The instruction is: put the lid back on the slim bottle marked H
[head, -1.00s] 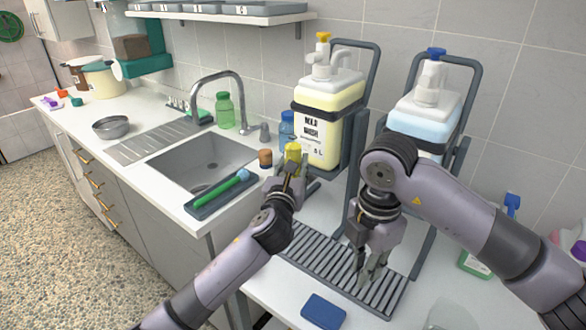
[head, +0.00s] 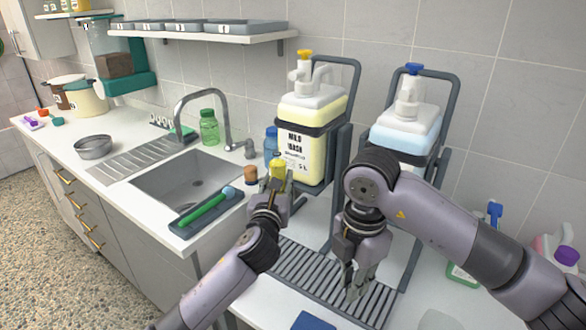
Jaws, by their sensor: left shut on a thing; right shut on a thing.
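My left gripper (head: 275,186) is shut on a small yellow thing (head: 278,166) and holds it upright, in front of the large yellow jug labelled Mild Wash. I cannot tell whether the yellow thing is a lid or a capped bottle. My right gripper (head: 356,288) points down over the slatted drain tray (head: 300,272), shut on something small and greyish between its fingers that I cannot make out. No H mark is legible. A slim blue bottle (head: 271,141) stands upright beside the jug, its lower part partly hidden.
The Mild Wash jug (head: 310,143) and a pale blue jug (head: 403,132) stand in grey frames behind the grippers. A blue pad (head: 313,321) lies in front.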

